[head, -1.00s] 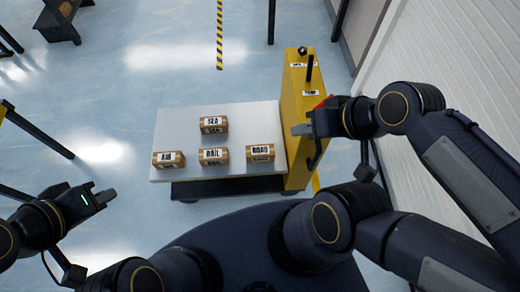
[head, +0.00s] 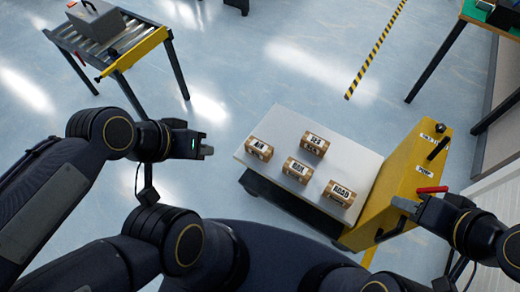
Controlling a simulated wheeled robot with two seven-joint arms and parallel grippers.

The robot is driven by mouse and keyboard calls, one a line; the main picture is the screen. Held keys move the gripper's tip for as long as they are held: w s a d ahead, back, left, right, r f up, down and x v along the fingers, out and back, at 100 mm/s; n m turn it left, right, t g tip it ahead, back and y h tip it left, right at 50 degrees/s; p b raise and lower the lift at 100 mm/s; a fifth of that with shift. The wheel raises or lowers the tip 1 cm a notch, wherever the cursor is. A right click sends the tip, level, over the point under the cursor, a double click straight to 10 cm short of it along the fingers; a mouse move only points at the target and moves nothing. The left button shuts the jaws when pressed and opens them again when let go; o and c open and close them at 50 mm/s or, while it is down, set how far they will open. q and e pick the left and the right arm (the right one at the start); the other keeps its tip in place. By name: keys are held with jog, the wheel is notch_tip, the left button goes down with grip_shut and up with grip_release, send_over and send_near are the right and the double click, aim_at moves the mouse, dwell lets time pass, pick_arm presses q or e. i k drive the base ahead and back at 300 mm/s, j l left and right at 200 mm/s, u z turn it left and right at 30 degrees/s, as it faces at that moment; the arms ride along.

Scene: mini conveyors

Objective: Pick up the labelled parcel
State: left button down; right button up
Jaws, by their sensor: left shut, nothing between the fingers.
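My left gripper (head: 208,150) is shut and empty, left of the cart and apart from the AIR parcel. My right gripper (head: 402,204) is at the cart's yellow end panel (head: 410,175), just below a red lever (head: 432,189). Whether its fingers are open or shut is unclear. It is right of the ROAD parcel and apart from it.
A roller conveyor (head: 125,40) with a grey case (head: 96,20) on it stands at the upper left. A table (head: 490,14) is at the upper right. A yellow-black floor stripe (head: 376,48) runs behind the cart. The floor between conveyor and cart is clear.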

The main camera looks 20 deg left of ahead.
aim_at(259, 150)
jog(key=i+l+u, duration=0.15)
jog(key=i+l, duration=0.2)
jog(key=i+u, duration=0.1)
jog(key=u, duration=2.05)
